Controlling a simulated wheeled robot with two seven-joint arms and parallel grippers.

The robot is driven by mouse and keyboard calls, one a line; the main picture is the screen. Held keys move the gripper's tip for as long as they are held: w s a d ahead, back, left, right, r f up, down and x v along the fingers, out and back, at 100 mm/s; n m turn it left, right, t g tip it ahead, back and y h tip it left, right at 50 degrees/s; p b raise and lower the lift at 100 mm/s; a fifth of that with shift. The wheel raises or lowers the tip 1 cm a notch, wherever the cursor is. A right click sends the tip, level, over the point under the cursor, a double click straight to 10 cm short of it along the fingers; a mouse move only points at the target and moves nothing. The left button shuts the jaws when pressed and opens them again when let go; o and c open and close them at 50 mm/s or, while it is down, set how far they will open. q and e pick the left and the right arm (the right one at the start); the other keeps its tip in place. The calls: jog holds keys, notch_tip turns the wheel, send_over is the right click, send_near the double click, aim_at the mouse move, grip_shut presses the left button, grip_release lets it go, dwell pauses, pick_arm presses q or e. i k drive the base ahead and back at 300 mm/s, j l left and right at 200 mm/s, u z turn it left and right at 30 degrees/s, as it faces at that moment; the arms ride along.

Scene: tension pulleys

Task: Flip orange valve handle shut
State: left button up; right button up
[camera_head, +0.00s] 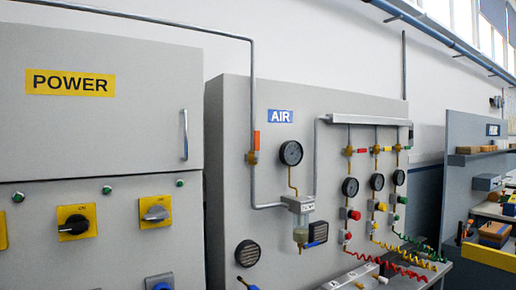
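The orange valve handle (257,140) is on the grey air panel (228,190), left of the blue AIR sign. It stands upright, in line with the vertical pipe (252,90), just above a small brass valve body (253,158). Neither of my grippers shows in this view, so nothing of mine is seen touching the handle.
The POWER cabinet (100,130) stands at the left, with yellow-plated rotary switches. Right of the orange handle are a pressure gauge (290,153), a filter bowl (300,222) and three branches with small red, yellow and green handles. Coiled hoses (400,270) hang low at the right.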

aim_at(256, 133)
jog(key=i+j+u, duration=0.15)
jog(key=i+u, duration=0.25)
jog(key=i, duration=0.45)
